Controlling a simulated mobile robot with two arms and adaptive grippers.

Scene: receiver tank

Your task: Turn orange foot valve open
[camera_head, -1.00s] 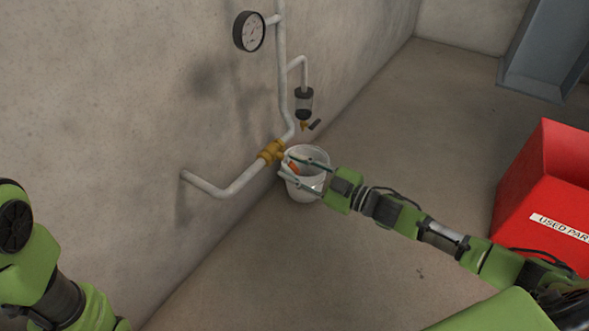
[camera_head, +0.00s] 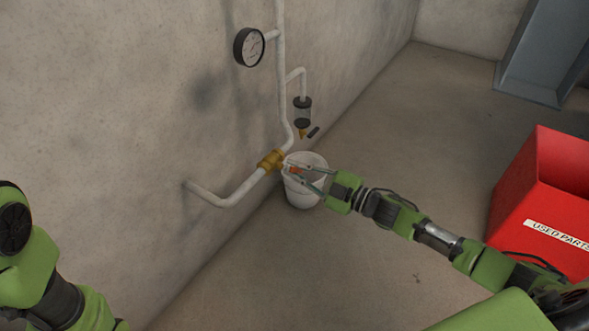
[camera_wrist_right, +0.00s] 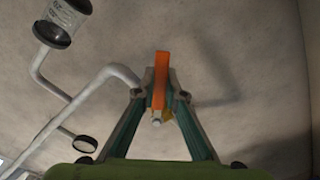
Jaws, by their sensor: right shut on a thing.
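The orange foot valve handle (camera_wrist_right: 160,80) stands between the fingertips of my right gripper (camera_wrist_right: 162,92) in the right wrist view. In the head view the brass valve body (camera_head: 271,160) sits on the white pipe near the wall, and a small bit of the orange handle (camera_head: 294,170) shows at my right gripper (camera_head: 292,171). The right gripper is shut on the handle; the fingers hide part of the valve. My left arm shows at the left edge of the head view, but its gripper is out of view.
A white bucket (camera_head: 304,195) stands on the floor just below and behind the right gripper. A gauge (camera_head: 249,47) and a small filter bowl (camera_head: 303,112) hang on the piping. A red used-parts bin (camera_head: 547,190) is at the right. Floor between is clear.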

